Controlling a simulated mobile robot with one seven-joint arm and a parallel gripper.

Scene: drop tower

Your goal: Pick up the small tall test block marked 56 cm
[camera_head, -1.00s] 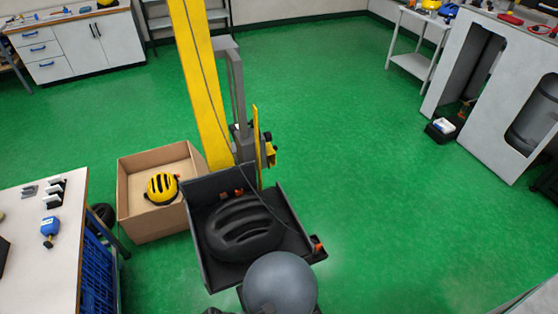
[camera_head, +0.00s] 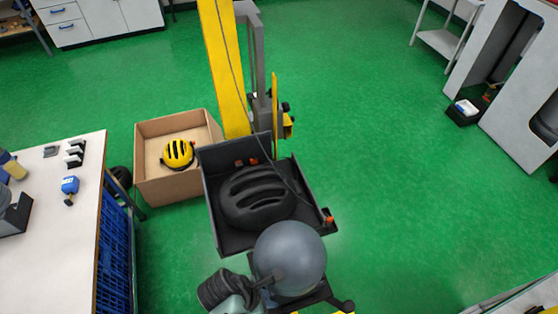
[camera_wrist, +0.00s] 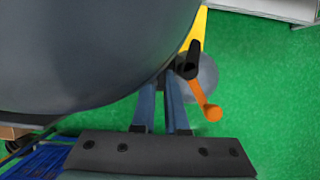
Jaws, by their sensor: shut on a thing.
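A smooth dark grey domed block (camera_head: 290,250) stands out at the bottom centre of the head view, in front of the drop tower's tray. In the wrist view the large grey dome (camera_wrist: 80,55) fills the upper left. I cannot read a 56 cm mark on it, and its underside is hidden. My gripper (camera_wrist: 163,95) has its two fingers close together at the lower edge of the dome and is shut on it. In the head view my gripper (camera_head: 272,279) reaches the block's lower left side.
The black tray (camera_head: 215,222) holds a black helmet (camera_head: 256,196) below the yellow tower post (camera_head: 222,70). A cardboard box (camera_head: 165,190) with a yellow helmet (camera_head: 178,153) stands left of it. A white table (camera_head: 50,240) is at left.

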